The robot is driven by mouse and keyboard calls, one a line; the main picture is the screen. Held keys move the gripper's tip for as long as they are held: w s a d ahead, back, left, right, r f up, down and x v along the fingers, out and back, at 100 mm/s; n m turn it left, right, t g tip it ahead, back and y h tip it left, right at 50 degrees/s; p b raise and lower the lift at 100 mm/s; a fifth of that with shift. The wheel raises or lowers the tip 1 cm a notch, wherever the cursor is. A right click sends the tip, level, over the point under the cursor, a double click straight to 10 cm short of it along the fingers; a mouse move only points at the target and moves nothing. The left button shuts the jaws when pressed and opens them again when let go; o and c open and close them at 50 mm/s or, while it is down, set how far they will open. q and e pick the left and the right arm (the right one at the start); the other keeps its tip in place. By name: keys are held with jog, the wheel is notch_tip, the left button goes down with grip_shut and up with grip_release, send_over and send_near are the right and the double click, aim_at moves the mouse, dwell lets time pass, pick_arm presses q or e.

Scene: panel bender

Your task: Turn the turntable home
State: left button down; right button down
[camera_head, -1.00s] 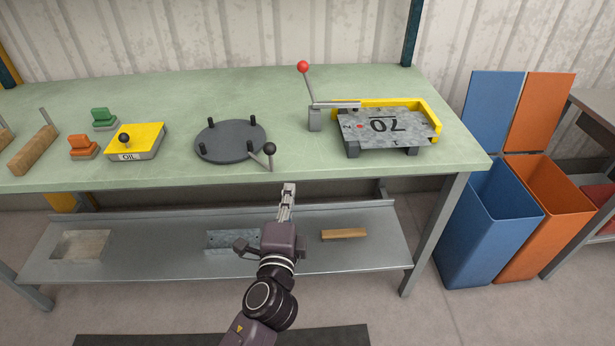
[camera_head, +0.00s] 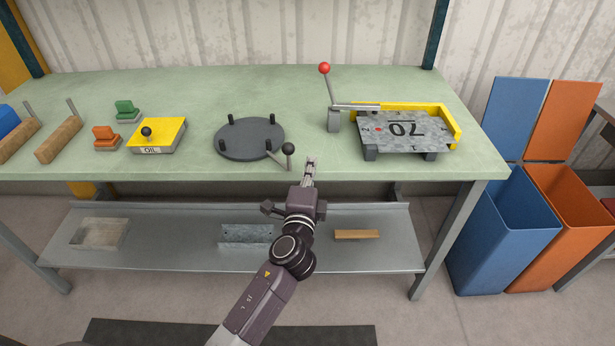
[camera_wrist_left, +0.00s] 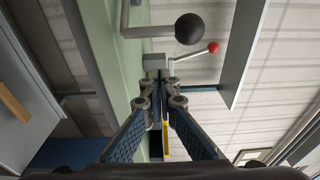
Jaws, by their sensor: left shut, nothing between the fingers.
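The turntable (camera_head: 249,141) is a dark grey disc with several upright pegs on the green bench. Its crank arm reaches out at the front right and ends in a black ball knob (camera_head: 289,149). My left gripper (camera_head: 310,163) is shut and empty at the bench's front edge, just right of the knob and apart from it. In the left wrist view the closed fingers (camera_wrist_left: 162,82) lie below the black knob (camera_wrist_left: 189,28) in the picture, with a gap between them. My right gripper is not in view.
A yellow oil box (camera_head: 157,135) stands to the left. Blue (camera_head: 500,240) and orange (camera_head: 560,230) bins stand right of the bench.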

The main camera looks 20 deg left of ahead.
pick_arm(q)
jog(key=a, duration=0.2)
jog(key=a+p, duration=0.1)
jog(key=shift+s+a, duration=0.35)
jog(key=shift+s+a+p, duration=0.1)
jog(key=shift+s+p, duration=0.05)
jog(key=shift+p, duration=0.2)
